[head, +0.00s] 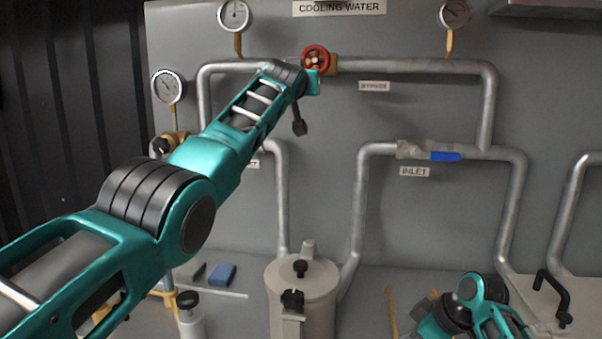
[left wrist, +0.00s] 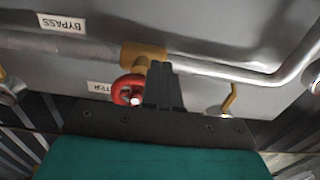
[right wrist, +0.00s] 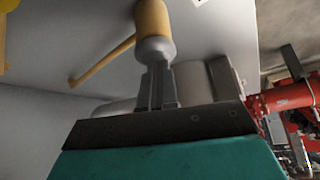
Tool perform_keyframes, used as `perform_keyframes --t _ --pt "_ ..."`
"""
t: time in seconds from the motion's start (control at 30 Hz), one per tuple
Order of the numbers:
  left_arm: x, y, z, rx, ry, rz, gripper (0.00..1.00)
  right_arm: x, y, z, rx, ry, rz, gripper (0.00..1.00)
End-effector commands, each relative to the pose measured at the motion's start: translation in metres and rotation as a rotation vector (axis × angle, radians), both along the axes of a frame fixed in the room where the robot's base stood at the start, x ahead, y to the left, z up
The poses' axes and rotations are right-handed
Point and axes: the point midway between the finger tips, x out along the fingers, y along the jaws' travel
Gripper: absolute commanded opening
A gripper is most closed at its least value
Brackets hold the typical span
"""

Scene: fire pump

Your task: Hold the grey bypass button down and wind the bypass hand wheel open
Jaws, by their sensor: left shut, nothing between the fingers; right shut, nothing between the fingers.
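The red bypass hand wheel (head: 316,57) sits on a brass valve body (head: 332,65) on the upper pipe, left of the BYPASS label (head: 374,86). My left arm reaches up to it in the head view, its gripper mostly hidden. In the left wrist view my left gripper (left wrist: 164,88) is shut and empty, just right of the wheel (left wrist: 126,90); I cannot tell if they touch. My right gripper (right wrist: 157,88) is shut and empty, close to the grey end of a yellow cylinder (right wrist: 152,22); contact is unclear. I cannot identify the grey bypass button.
Gauges (head: 168,87) stand along the panel's left and top. A blue-handled valve (head: 446,156) is above the INLET label (head: 414,171). A pale lidded canister (head: 302,280) stands low in the middle, with a blue block (head: 222,274) to its left.

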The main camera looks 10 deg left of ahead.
Motion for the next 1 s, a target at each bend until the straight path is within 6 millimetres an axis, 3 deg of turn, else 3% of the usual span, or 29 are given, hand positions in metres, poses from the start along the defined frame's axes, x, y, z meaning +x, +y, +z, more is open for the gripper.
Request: perform_keyframes --t 0.03,0.7,1.0 --pt "-0.002 -0.001 0.000 -0.001 -0.004 -0.002 0.00 -0.002 -0.002 -0.008 -0.009 0.011 -0.003 0.00" --pt "-0.055 -0.001 0.001 -0.001 -0.007 -0.003 0.00 -0.002 -0.003 -0.008 -0.010 0.009 -0.005 0.00" --pt "-0.059 -0.001 0.001 0.001 -0.005 -0.002 0.00 -0.001 -0.003 -0.009 -0.010 0.009 -0.005 0.00"
